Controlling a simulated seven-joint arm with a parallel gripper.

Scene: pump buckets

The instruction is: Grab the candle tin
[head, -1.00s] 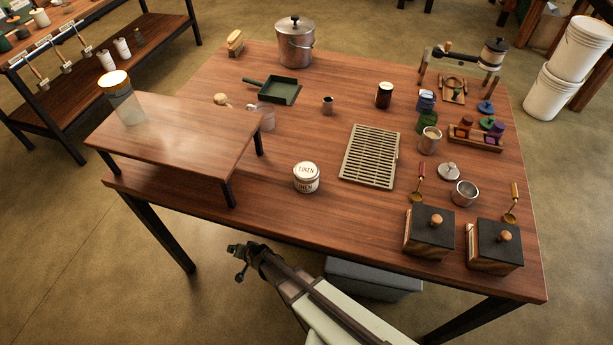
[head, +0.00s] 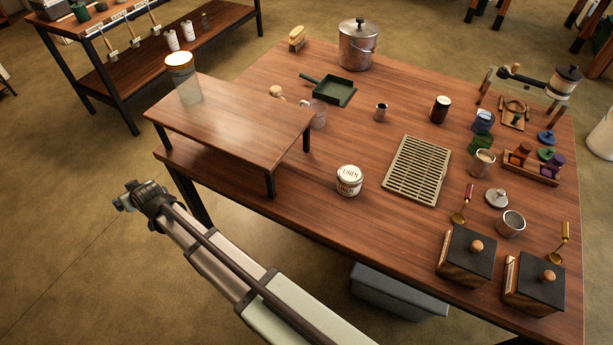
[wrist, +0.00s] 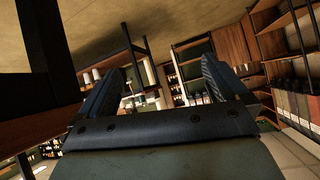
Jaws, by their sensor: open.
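A white candle tin (head: 349,181) labelled LINEN stands upright on the wooden table, just right of the raised wooden shelf and left of the slatted tray. My gripper (head: 126,199) is in front of the table's left part, off its edge, left of and apart from the tin. In the wrist view my gripper (wrist: 166,75) shows two dark fingers spread apart with nothing between them. The tin is not visible in the wrist view.
The raised shelf (head: 225,120) holds a glass jar (head: 186,82). A slatted tray (head: 418,170) lies right of the tin. Two wooden boxes with black lids (head: 466,255) (head: 533,284) stand at the front right. The table in front of the tin is clear.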

